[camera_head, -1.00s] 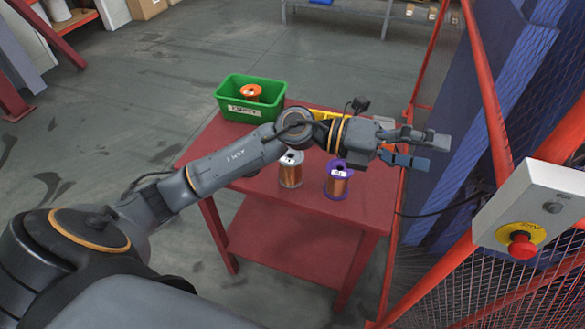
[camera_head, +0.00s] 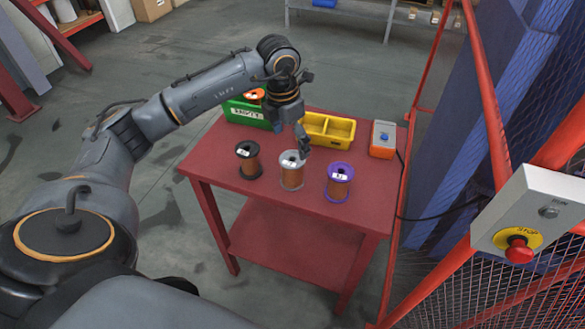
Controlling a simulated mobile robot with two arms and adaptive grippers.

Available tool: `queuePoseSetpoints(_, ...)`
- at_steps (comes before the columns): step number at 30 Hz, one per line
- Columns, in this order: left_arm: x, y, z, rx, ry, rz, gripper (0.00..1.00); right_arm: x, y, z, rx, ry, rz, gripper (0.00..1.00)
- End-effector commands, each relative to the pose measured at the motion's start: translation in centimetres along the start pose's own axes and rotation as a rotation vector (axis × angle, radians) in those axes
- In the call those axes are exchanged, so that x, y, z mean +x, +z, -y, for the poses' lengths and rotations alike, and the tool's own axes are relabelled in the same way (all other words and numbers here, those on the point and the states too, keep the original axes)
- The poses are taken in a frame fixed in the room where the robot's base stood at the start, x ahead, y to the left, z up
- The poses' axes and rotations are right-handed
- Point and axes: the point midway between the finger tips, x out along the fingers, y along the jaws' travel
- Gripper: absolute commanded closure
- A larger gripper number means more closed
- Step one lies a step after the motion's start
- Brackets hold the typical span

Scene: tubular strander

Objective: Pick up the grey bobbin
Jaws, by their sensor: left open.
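The grey bobbin (camera_head: 291,171), wound with copper wire, stands upright on the red table (camera_head: 252,212) between a black bobbin (camera_head: 249,160) and a purple bobbin (camera_head: 339,182). My left gripper (camera_head: 303,150) is open and points down, just behind and above the top of the grey bobbin. I cannot tell whether the fingers touch it. One finger is partly hidden. My right gripper is not in view.
A green box (camera_head: 243,116) holding an orange bobbin stands at the table's back left, partly behind my arm. A yellow tray (camera_head: 330,131) and an orange-and-grey control box (camera_head: 383,139) stand at the back right. Red mesh fencing and an emergency stop (camera_head: 519,250) are on the right.

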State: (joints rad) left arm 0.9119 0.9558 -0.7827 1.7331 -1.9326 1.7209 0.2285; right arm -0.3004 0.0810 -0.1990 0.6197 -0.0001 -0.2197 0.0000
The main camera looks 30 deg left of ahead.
Motion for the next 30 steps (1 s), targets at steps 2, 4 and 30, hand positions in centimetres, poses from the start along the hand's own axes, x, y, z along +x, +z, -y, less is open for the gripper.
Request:
queuePoseSetpoints(2, 1.2, 0.0, 0.0, 0.000, -0.001, -0.002, 0.10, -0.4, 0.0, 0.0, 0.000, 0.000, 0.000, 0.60)
queuePoseSetpoints(4, 2.0, 0.0, 0.1, 0.001, -0.002, -0.002, 0.10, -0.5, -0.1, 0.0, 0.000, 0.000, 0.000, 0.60)
queuePoseSetpoints(30, 7.9, -0.4, 0.1, 0.002, -0.002, 0.002, 0.26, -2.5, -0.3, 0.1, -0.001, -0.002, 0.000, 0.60)
